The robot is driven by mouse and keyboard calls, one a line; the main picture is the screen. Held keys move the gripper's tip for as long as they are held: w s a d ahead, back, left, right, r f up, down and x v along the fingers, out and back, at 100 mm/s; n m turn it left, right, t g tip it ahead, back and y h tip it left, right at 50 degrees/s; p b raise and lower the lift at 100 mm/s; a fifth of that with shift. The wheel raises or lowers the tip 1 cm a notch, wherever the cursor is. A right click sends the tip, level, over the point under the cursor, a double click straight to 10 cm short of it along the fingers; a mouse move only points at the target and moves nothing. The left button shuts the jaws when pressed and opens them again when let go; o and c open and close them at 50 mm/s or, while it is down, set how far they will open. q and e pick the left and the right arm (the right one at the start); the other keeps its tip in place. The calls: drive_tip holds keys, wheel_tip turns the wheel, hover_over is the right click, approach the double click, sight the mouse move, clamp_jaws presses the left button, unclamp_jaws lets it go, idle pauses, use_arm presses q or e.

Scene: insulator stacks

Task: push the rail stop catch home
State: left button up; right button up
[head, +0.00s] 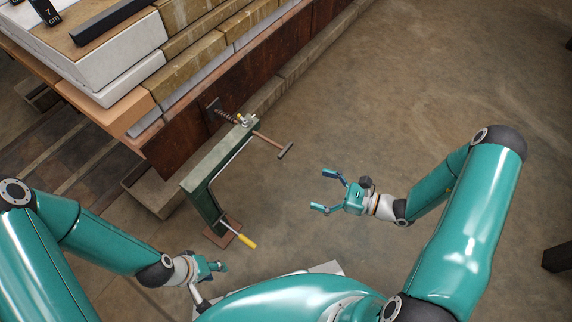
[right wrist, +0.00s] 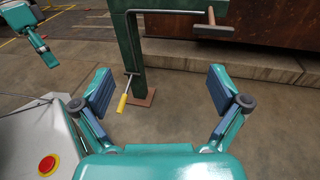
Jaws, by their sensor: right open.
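A green frame (head: 207,193) stands on the floor beside the rust-brown rail beam (head: 190,133). At its top are a small metal fitting (head: 243,120) and a rod with a wooden crossbar handle (head: 285,150); the handle also shows in the right wrist view (right wrist: 212,26). Low on the frame a thin rod ends in a yellow grip (head: 246,241). I cannot tell which part is the catch. My right gripper (head: 320,190) is open and empty, right of the frame and apart from it. My left gripper (head: 217,267) is low, near the yellow grip; its finger opening is unclear.
Stacked slabs and bricks (head: 130,70) lie above the beam at upper left. A spring (head: 226,117) sits beside the beam near the frame's top. A red button (right wrist: 47,164) on a pale housing is at lower left in the right wrist view.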

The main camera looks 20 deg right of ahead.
sight(288, 150)
drive_tip(key=w+d+f+m+t+h+b, duration=0.1)
drive_tip(key=w+d+f+m+t+h, duration=0.15)
drive_tip(key=d+t, duration=0.2)
drive_tip(key=shift+g, duration=0.45)
drive_tip(key=b+x, duration=0.1)
drive_tip(key=x, duration=0.4)
drive_tip(key=r+b+x, duration=0.1)
drive_tip(key=x, duration=0.5)
drive_tip(key=b+x, duration=0.2)
drive_tip(key=x, duration=0.3)
drive_tip(key=shift+w+r, duration=0.15)
drive_tip(key=shift+w, duration=0.15)
use_arm(q)
wheel_tip(288, 150, down, 7)
drive_tip(key=shift+r, duration=0.2)
use_arm(e)
drive_tip(key=c, duration=1.7)
drive_tip(key=shift+w+d, duration=0.15)
